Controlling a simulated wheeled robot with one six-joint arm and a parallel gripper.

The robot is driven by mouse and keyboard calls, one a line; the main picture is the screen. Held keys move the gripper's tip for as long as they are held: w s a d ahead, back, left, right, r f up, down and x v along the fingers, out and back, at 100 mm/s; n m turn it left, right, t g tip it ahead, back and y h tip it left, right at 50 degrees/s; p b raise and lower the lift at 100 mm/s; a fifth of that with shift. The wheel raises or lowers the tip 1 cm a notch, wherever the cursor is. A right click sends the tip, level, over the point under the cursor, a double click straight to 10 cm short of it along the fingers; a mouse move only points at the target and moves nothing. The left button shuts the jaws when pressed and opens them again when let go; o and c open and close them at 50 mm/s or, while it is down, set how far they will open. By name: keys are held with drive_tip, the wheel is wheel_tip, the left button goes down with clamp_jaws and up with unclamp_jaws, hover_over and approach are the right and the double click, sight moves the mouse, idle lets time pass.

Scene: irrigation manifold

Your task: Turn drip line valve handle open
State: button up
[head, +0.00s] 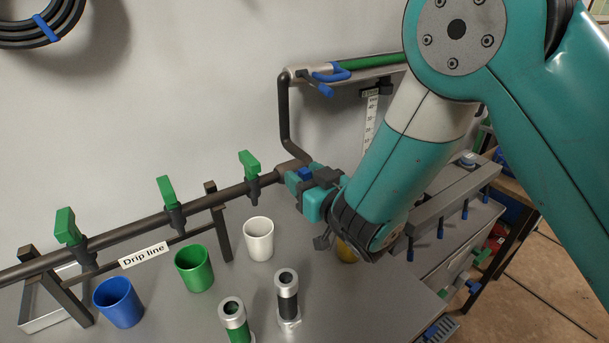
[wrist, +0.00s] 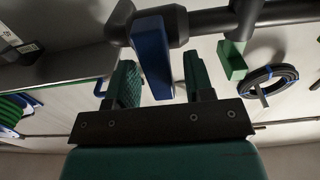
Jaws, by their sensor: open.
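The drip line is a dark pipe with a white "Drip line" label (head: 143,255) below it. A blue valve handle (wrist: 152,55) sits at the pipe's right end; only a small part of it (head: 305,173) shows in the head view. My gripper (head: 302,184) is at this handle. In the wrist view, the two green-padded fingers of my gripper (wrist: 160,70) are apart, one on each side of the blue handle, with visible gaps. The handle points down between them in that view.
Three green valve handles (head: 164,189) stand along the pipe to the left. Blue (head: 118,302), green (head: 194,268) and white (head: 258,239) cups stand below the pipe. Two silver-capped cylinders (head: 287,294) stand in front. A separate upper pipe carries another blue handle (head: 331,73).

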drive_tip(key=shift+a, duration=0.1)
clamp_jaws()
drive_tip(key=shift+n, duration=0.4)
drive_tip(key=n, duration=0.1)
drive_tip(key=n+b, duration=0.1)
drive_tip(key=n, duration=0.1)
drive_tip(key=n+b, duration=0.1)
drive_tip(key=shift+s+a+f+n, duration=0.2)
drive_tip(key=shift+s+a+n, duration=0.05)
drive_tip(key=shift+a+n, duration=0.05)
drive_tip(key=shift+s+a+f+n+b, duration=0.1)
drive_tip(key=shift+f+n+b, duration=0.25)
drive_tip(key=shift+n, duration=1.85)
drive_tip(key=shift+s+a+f+n+b, duration=0.15)
drive_tip(key=shift+n+b, duration=0.25)
drive_tip(key=shift+n, duration=1.8)
drive_tip(key=shift+s+a+f+n+b, duration=0.1)
drive_tip(key=shift+f+n+b, duration=0.25)
drive_tip(key=shift+n, duration=1.85)
drive_tip(key=c, duration=0.9)
unclamp_jaws()
drive_tip(key=c, duration=0.9)
unclamp_jaws()
